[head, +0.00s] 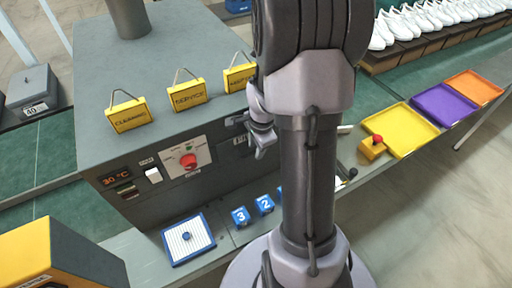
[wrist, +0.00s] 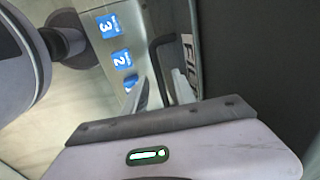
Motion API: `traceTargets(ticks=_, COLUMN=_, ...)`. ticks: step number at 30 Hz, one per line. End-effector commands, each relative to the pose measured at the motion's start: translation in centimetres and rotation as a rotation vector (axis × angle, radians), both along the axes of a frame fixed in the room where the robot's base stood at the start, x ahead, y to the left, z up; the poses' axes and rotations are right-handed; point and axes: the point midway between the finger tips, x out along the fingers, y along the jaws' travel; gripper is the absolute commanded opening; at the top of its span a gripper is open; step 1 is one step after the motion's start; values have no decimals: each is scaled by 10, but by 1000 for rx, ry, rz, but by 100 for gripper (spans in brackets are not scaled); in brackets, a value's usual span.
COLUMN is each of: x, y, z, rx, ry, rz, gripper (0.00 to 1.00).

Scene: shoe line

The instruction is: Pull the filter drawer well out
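The filter drawer's front (head: 240,141), with its white label, is low on the grey machine in the head view, partly hidden behind my arm. In the wrist view the label (wrist: 188,62) reads "FIL" and the dark drawer handle (wrist: 155,65) stands out beside it. My gripper (head: 264,150) is in front of the drawer in the head view. In the wrist view my gripper (wrist: 161,90) has its fingers apart, one on each side of the handle, with a gap showing. The drawer looks flush with the machine, as far as it shows.
The machine (head: 200,70) carries yellow signs (head: 186,95) on top and a red knob (head: 188,160) on its front. Blue numbered blocks (head: 240,215) and a blue-framed filter tray (head: 188,239) lie on the ledge below. Yellow (head: 400,130), purple and orange trays stand at right.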

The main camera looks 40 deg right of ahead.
Motion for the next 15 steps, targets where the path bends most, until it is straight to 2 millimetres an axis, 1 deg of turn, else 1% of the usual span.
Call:
traceTargets(ticks=3, x=0, y=0, z=0, rx=0, ry=0, rz=0, gripper=33)
traceTargets(ticks=5, x=0, y=0, z=1, rx=0, ry=0, rz=0, gripper=23)
traceTargets(ticks=6, x=0, y=0, z=1, rx=0, ry=0, rz=0, gripper=15)
traceTargets(ticks=8, x=0, y=0, z=1, rx=0, ry=0, rz=0, gripper=3)
traceTargets(ticks=9, x=0, y=0, z=1, rx=0, ry=0, rz=0, gripper=0)
traceTargets(ticks=15, x=0, y=0, z=1, rx=0, ry=0, rz=0, gripper=0)
